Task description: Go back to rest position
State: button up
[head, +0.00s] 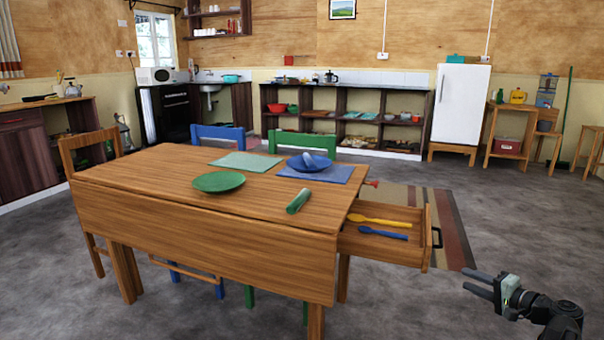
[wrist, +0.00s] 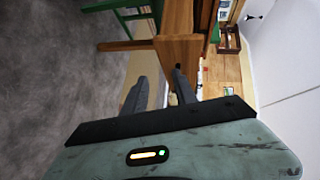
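My gripper (head: 467,281) is at the lower right of the head view, above the bare floor and right of the open drawer. Its two fingers are apart with nothing between them. The wrist view also shows the gripper (wrist: 160,75) open and empty, in a sideways-turned picture. My arm is bent at the right edge of the head view, with its lower part cut off by the frame.
A wooden table (head: 150,172) fills the middle left. Its drawer (head: 414,243) stands open toward my gripper, holding a yellow spoon (head: 378,220) and a blue one (head: 383,233). A green plate (head: 218,182) lies on top. Grey floor (head: 530,220) is clear at right.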

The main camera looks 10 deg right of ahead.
jog(key=w+a+f+n+g+y+p, duration=0.1)
jog(key=a+f+n+g, duration=0.25)
jog(key=a, duration=0.75)
jog(key=w+a+f+n+g+p, duration=0.15)
jog(key=a+f+g, duration=0.3)
jog(key=a, duration=0.55)
jog(key=s+a+f+n+g+h+p, duration=0.1)
jog(key=s+a+f+n+g+h, duration=0.3)
jog(key=a, duration=0.5)
jog(key=s+a+f+n+g+h+p, duration=0.1)
jog(key=s+a+n+g+h+p, duration=0.15)
jog(key=s+a, duration=0.45)
notch_tip(320, 180, up, 38)
jog(key=w+a+p, duration=0.1)
jog(key=p, duration=3.6)
jog(key=shift+w+a+f, duration=0.2)
jog(key=shift+w+a, duration=0.1)
jog(key=shift+w, duration=0.05)
jog(key=shift+a, duration=0.1)
